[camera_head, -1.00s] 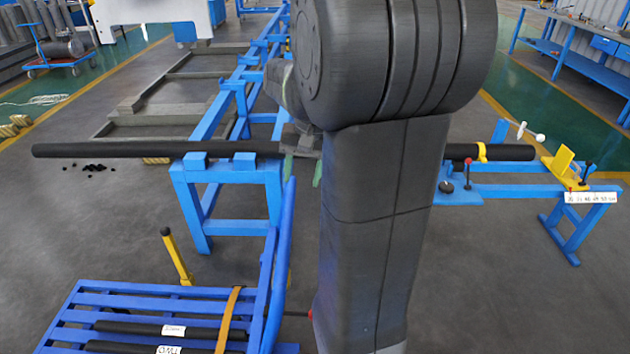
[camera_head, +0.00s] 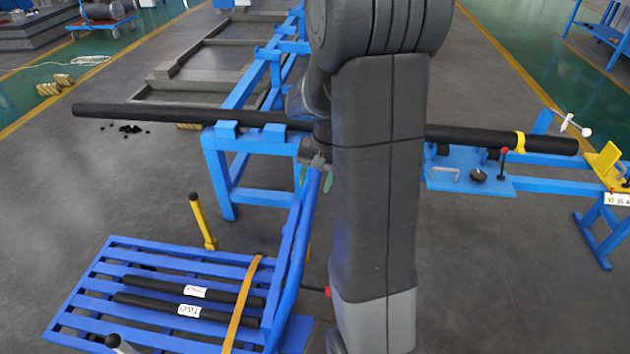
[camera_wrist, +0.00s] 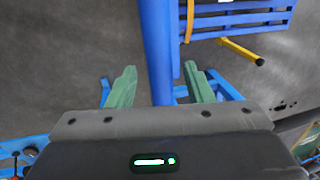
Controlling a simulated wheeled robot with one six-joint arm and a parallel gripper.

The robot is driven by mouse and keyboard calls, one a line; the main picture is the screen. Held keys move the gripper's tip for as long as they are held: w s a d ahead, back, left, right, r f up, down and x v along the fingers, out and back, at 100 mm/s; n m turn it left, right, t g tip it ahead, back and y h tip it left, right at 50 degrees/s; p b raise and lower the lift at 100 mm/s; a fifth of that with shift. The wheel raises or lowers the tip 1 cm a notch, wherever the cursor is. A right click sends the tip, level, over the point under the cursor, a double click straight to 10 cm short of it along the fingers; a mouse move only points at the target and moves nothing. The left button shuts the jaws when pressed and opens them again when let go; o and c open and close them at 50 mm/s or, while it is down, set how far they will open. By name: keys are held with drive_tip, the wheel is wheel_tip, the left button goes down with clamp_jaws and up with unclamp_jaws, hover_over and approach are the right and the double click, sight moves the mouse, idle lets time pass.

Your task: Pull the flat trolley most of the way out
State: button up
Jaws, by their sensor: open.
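The flat trolley (camera_head: 190,253) is a blue slatted platform at the lower left of the head view; its slats also show at the top right of the wrist view (camera_wrist: 250,20). Its blue tubular handle (camera_head: 300,238) rises on its right side. My gripper (camera_head: 315,178) is at the upper end of the handle. In the wrist view, my green fingers (camera_wrist: 160,88) are open, one on each side of the handle tube (camera_wrist: 158,45), with gaps on both sides. My arm hides part of the area right of the handle.
Two labelled black bars (camera_head: 190,290) lie on the trolley under an orange strap (camera_head: 242,305). A yellow post (camera_head: 202,222) stands behind it. A long black pipe (camera_head: 170,114) rests across the blue stand (camera_head: 235,165) just behind my gripper. Floor left of the trolley is clear.

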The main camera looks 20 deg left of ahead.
drive_tip(key=shift+a+f, duration=0.1)
drive_tip(key=shift+f, duration=0.3)
drive_tip(key=shift+c, duration=0.5)
clamp_jaws()
